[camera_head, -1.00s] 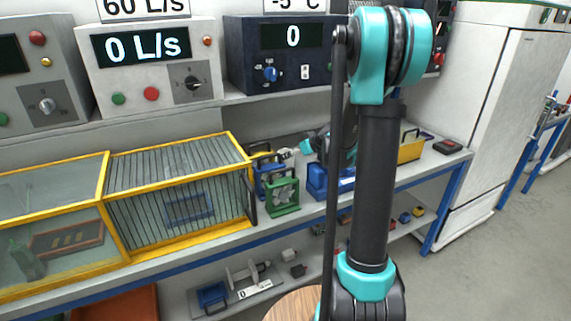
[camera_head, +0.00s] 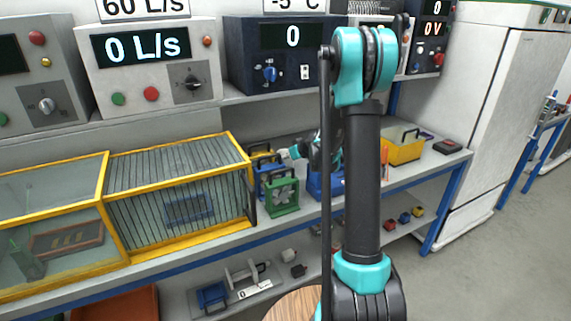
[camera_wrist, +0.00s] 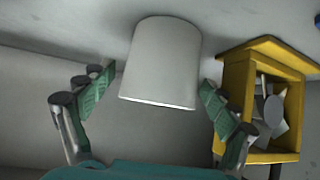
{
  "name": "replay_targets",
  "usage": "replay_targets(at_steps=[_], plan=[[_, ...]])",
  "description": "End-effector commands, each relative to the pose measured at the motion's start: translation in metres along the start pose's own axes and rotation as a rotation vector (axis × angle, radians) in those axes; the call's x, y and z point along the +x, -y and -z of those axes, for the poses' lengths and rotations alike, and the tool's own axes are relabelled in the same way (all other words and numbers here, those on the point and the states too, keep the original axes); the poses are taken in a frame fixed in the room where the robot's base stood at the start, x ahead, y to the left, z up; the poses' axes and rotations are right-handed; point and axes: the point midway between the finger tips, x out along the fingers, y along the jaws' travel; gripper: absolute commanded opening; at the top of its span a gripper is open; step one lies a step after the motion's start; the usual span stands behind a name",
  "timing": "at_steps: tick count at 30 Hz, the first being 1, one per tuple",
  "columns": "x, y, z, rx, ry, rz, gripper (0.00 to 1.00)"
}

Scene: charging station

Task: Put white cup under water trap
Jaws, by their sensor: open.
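In the wrist view, the white cup (camera_wrist: 160,62) lies between the two green-padded fingers of my gripper (camera_wrist: 157,84). My gripper is open, with a finger on each side of the cup. A gap shows on the left side; on the right the finger is very close, and I cannot tell if it touches. In the head view, my arm hides most of the gripper, and a small teal part of it (camera_head: 300,150) shows above the bench. I cannot identify the water trap in either view.
A yellow box with loose items (camera_wrist: 258,100) is close by the right finger in the wrist view. In the head view, a yellow-framed cage (camera_head: 180,185), a green frame (camera_head: 282,196) and a yellow bin (camera_head: 404,150) stand on the bench. Instrument boxes line the shelf above.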

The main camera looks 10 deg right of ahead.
Motion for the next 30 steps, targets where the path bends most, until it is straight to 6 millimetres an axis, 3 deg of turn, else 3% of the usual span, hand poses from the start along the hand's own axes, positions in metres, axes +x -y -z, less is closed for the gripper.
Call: replay_targets(at_steps=[2,17,30], plan=[[0.0,0.0,0.0,0.0,0.0,0.0,0.87],[-0.001,0.0,0.0,0.0,0.0,0.0,0.29],[-0.009,0.0,0.012,0.0,0.0,0.0,0.29]])
